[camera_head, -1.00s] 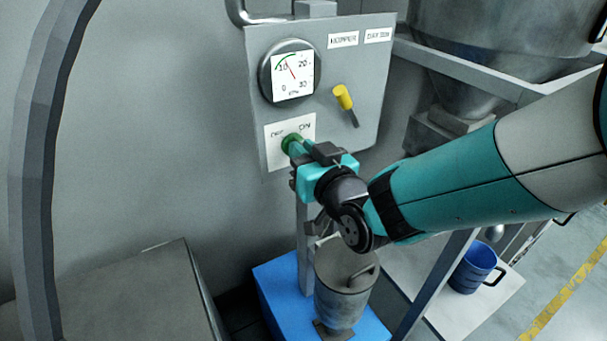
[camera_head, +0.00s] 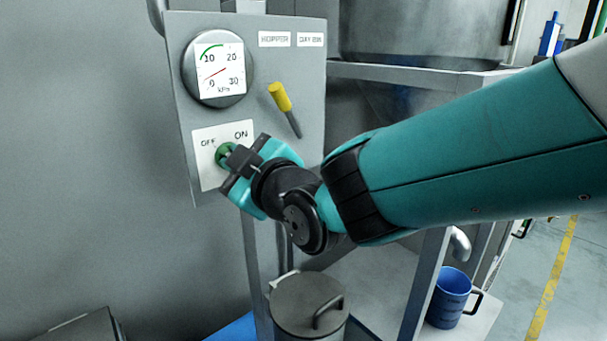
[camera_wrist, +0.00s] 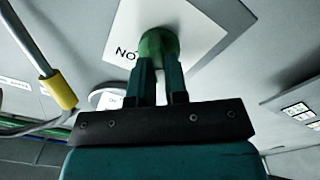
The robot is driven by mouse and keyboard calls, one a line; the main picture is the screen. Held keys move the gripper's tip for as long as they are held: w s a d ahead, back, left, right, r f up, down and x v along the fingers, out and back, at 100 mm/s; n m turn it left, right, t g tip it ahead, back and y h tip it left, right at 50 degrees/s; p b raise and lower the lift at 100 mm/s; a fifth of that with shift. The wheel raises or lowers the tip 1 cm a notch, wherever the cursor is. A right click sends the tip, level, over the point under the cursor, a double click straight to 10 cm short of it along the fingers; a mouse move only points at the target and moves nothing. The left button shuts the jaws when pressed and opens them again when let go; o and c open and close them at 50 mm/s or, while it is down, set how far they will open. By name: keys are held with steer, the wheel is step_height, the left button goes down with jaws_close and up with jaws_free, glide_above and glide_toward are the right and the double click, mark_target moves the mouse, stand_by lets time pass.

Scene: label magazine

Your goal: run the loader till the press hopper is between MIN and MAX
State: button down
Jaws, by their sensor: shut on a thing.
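My gripper (camera_head: 232,164) is shut on the green knob (camera_head: 223,152) of the OFF/ON plate (camera_head: 210,140). The wrist view also shows both fingers on the knob (camera_wrist: 158,45). The fingers hide which way the knob points. Above it, the round kPa gauge (camera_head: 218,68) has its red needle pointing lower left, between 0 and 10, below the green arc. A yellow-handled lever (camera_head: 281,97) on the panel has its handle up and left, under the HOPPER label (camera_head: 274,39) and the DAY BIN label (camera_head: 310,40). No MIN or MAX marks are readable.
A large metal vessel (camera_head: 425,28) stands on a frame at the upper right. A lidded grey can (camera_head: 300,303) is below my arm. A blue jug (camera_head: 450,296) stands at the lower right. A yellow floor line (camera_head: 553,275) runs beyond.

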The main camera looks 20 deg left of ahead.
steer(key=shift+n+b, duration=0.35)
steer(key=shift+n, duration=0.15)
steer(key=c, duration=1.1)
jaws_free()
steer(key=shift+c, duration=0.2)
steer(key=shift+d, duration=0.1)
steer(key=b+v, duration=0.3)
steer(key=v, duration=1.4)
steer(key=shift+b, duration=0.3)
steer(key=shift+s+d, duration=0.1)
